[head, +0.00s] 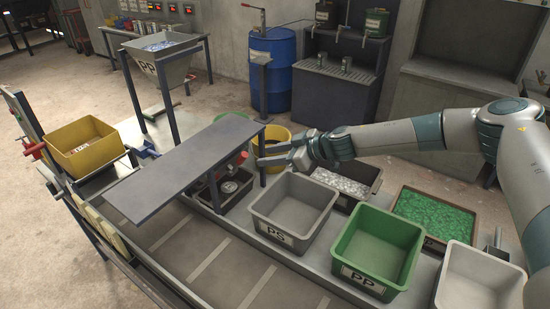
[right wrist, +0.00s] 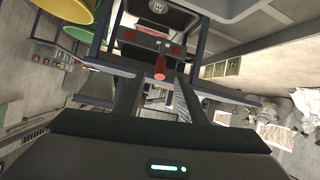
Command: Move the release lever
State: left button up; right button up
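My right gripper (head: 263,150) reaches in from the right, beside the far right edge of a raised dark panel (head: 190,160). Its two fingers are apart with nothing between them. In the right wrist view the open fingers (right wrist: 158,82) point toward a red-ended handle (right wrist: 160,68), which looks like the release lever. The handle lies ahead, in line with the gap, on a dark box-like mechanism. In the head view a red part (head: 240,157) shows just left of the fingertips, partly hidden by the panel. I cannot tell whether anything touches. My left gripper is out of view.
A grey PS bin (head: 293,208), a green PP bin (head: 378,247) and a white bin (head: 482,280) stand along the bench below my right arm. A yellow bin (head: 85,147) is at left.

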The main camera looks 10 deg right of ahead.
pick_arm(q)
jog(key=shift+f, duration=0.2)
pick_arm(e)
jog(key=shift+v, duration=0.75)
